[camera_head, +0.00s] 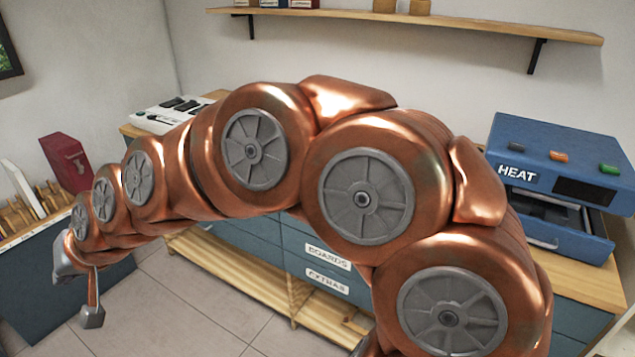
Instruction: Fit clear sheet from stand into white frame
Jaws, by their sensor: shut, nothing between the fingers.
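My copper-coloured arm stretches across the view to the lower left. My gripper (66,262) is at its far end, small and partly hidden by the arm. It looks shut and empty, beside the dark cabinet at the left. A slotted wooden stand (14,218) is on the left cabinet's top, at the picture's left edge, up and left of my gripper. A thin white upright panel (22,186) leans there; I cannot tell whether it is the white frame. I cannot make out the clear sheet.
A red box (67,162) stands behind the wooden stand. A blue HEAT machine (560,165) with an open drawer is on the right of the back bench. A white device with black keys (172,113) is at the bench's left end. A wall shelf (450,25) runs above. Tiled floor (185,300) is clear.

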